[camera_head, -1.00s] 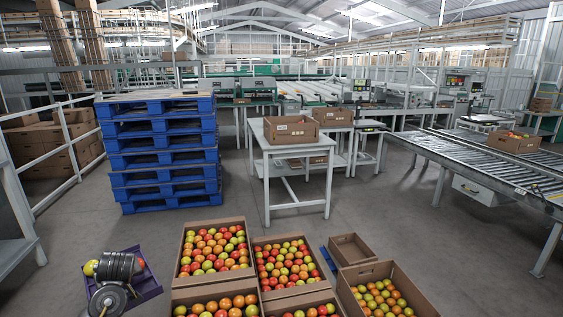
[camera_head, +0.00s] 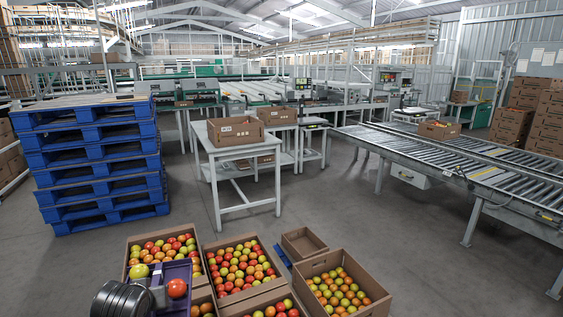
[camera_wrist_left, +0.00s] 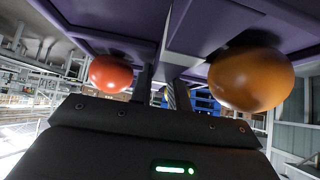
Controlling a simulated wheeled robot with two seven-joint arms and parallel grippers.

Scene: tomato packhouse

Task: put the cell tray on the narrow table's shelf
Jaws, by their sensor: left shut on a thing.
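The purple cell tray (camera_head: 178,270) is at the lower left of the head view, with a red tomato and a yellow-green one in it. My left gripper (camera_head: 160,296) is shut on the tray and holds it up in front of the tomato boxes. In the left wrist view the tray (camera_wrist_left: 215,22) fills the top, with a red and an orange tomato either side of the fingers (camera_wrist_left: 160,85). A pale grey narrow table (camera_head: 217,168) stands ahead, carrying a cardboard box. A lower shelf shows behind its legs; I cannot tell whether it is this table's. My right gripper is out of view.
Open boxes of tomatoes (camera_head: 322,263) stand on the floor just ahead. A stack of blue pallets (camera_head: 95,165) is at the left. A roller conveyor (camera_head: 440,165) runs along the right. Grey floor lies free between boxes, table and conveyor.

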